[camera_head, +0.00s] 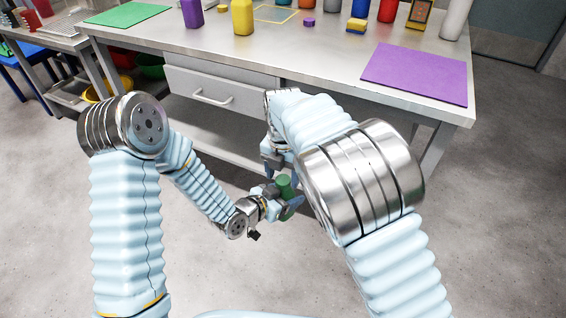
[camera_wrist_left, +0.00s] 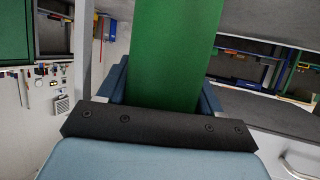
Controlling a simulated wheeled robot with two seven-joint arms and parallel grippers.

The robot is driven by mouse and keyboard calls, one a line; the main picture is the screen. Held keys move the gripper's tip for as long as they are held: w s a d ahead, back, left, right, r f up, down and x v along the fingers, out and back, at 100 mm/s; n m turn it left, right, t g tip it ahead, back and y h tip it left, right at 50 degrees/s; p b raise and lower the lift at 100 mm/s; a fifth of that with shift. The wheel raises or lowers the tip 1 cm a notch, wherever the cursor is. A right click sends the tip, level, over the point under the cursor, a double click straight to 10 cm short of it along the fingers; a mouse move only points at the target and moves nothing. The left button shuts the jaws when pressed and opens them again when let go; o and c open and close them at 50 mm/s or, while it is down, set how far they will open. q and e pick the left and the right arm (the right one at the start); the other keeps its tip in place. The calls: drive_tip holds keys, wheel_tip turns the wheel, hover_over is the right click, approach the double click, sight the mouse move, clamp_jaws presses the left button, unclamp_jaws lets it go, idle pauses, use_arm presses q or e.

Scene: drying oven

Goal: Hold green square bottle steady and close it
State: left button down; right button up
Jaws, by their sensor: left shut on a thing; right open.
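The green square bottle (camera_head: 285,187) is held in the air in front of the table in the head view. My left gripper (camera_head: 283,197) is shut around it. In the left wrist view, the bottle's green side (camera_wrist_left: 168,50) stands between the two blue fingers of that gripper (camera_wrist_left: 165,85). My right gripper (camera_head: 279,160) is open just above the bottle and points down. My right arm partly hides it. I cannot tell whether a cap is on the bottle or between the right fingers.
The steel table (camera_head: 310,55) lies beyond my arms, with a drawer (camera_head: 215,92) below its top. A purple mat (camera_head: 415,74) and a green mat (camera_head: 127,14) lie on it. A yellow bottle (camera_head: 242,18), a purple bottle (camera_head: 192,14) and several others stand along it.

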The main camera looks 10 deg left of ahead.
drive_tip(key=shift+f, duration=0.5)
drive_tip(key=c, duration=1.1)
drive_tip(key=shift+d+m, duration=0.1)
drive_tip(key=shift+m, duration=1.1)
drive_tip(key=m, duration=0.4)
drive_tip(key=o, duration=1.2)
drive_tip(key=shift+c, duration=0.2)
drive_tip(key=shift+r, duration=0.1)
